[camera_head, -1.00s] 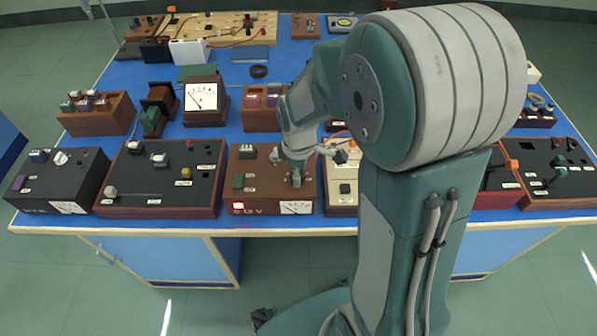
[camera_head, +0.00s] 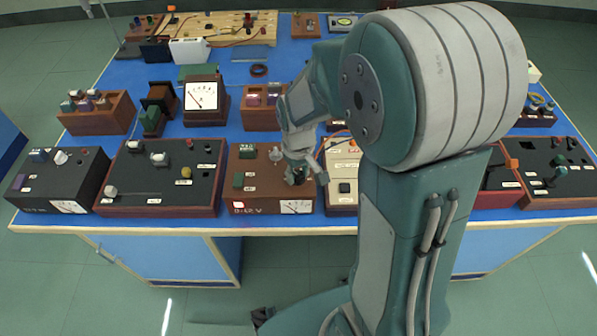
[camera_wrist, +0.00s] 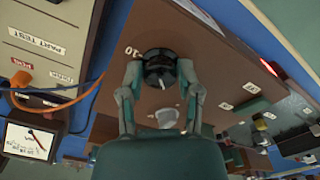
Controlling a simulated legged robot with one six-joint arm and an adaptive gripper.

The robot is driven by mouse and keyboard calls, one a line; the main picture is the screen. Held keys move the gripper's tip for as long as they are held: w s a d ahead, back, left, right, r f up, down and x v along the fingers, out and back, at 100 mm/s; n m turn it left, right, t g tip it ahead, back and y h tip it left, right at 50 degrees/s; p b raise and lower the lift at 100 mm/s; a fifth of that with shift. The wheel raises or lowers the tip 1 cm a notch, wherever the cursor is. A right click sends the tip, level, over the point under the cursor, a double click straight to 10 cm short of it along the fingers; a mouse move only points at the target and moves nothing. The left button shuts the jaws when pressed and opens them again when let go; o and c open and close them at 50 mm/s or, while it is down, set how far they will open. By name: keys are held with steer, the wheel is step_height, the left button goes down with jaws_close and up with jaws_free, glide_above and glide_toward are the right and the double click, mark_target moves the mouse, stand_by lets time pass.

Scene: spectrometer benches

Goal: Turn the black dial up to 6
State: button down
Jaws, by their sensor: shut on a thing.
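The black dial (camera_wrist: 158,68) is a round knob with a white pointer mark, on top of a brown box (camera_wrist: 215,60). A "10" label is beside it; no 6 is legible. In the wrist view my gripper (camera_wrist: 159,74) has one finger on each side of the dial and is shut on it. In the head view my gripper (camera_head: 298,178) comes down on the right part of the same brown box (camera_head: 262,163), marked 0-12 V, with a meter (camera_head: 297,207) on its front.
A black-topped unit (camera_head: 130,180) stands left of the brown box. A pale unit (camera_head: 343,172) stands close on its right, with an orange cable (camera_wrist: 60,105) near my gripper.

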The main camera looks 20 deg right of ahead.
mark_target(296, 174)
steer(key=m, duration=0.6)
steer(key=shift+w+a+r, duration=0.1)
steer(key=shift+w, duration=0.1)
steer(key=m, duration=0.6)
steer(key=shift+m, duration=0.3)
steer(key=shift+c, duration=1.5)
jaws_free()
step_height(296, 174, up, 12)
steer(key=shift+a, duration=0.1)
